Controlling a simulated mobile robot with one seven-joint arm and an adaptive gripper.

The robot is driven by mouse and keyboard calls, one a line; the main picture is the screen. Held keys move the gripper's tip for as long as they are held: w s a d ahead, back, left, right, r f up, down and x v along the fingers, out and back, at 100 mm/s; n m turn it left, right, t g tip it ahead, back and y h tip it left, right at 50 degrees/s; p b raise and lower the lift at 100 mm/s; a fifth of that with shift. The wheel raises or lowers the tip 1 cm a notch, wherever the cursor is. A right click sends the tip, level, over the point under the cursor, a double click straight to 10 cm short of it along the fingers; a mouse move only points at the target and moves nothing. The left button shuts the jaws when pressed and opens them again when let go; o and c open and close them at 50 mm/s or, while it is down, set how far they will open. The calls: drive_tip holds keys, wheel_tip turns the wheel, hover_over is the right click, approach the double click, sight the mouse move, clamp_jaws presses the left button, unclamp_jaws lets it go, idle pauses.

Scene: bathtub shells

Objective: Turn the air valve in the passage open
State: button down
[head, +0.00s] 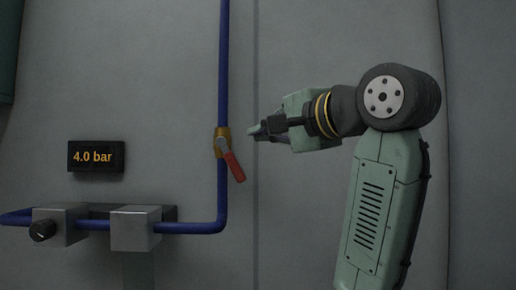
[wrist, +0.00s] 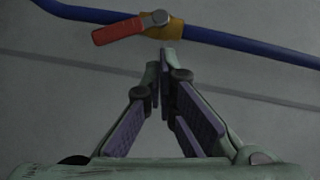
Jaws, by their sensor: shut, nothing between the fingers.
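The air valve is a brass body (head: 221,142) on a vertical blue pipe, with a red lever handle (head: 234,167). The lever slants down and to the right from the valve, at an angle to the pipe. In the wrist view the red lever (wrist: 119,31) and brass body (wrist: 170,27) lie near the top, beyond the fingertips. My gripper (head: 254,131) is to the right of the valve in the head view, apart from it. In the wrist view my gripper (wrist: 159,64) has its fingertips together with nothing between them, and a gap separates them from the valve.
The blue pipe (head: 223,60) runs down the grey wall and bends left to a metal block (head: 136,230). A second block with a black knob (head: 42,230) is at lower left. A display (head: 96,156) reads 4.0 bar. The wall right of the pipe is bare.

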sight(230, 160)
drive_tip(key=s+d+n+g+p, duration=0.2)
drive_tip(key=d+n+g, duration=0.2)
drive_tip(key=d, duration=0.4)
drive_tip(key=s+a+p+x, duration=0.1)
drive_tip(key=p+x, duration=0.2)
drive_tip(key=x, duration=0.9)
drive_tip(key=shift+a+f, duration=0.25)
drive_tip(key=shift+f, duration=0.05)
drive_tip(key=shift+s+f+b, duration=0.1)
drive_tip(key=shift+f+b, duration=0.05)
drive_tip(key=shift+b, duration=0.15)
drive_tip(key=shift+a+f+m+t+y+b, duration=0.1)
drive_tip(key=shift+f+m+t+y+b, duration=0.25)
drive_tip(key=shift+m+b, duration=0.35)
drive_tip(key=shift+b, duration=0.45)
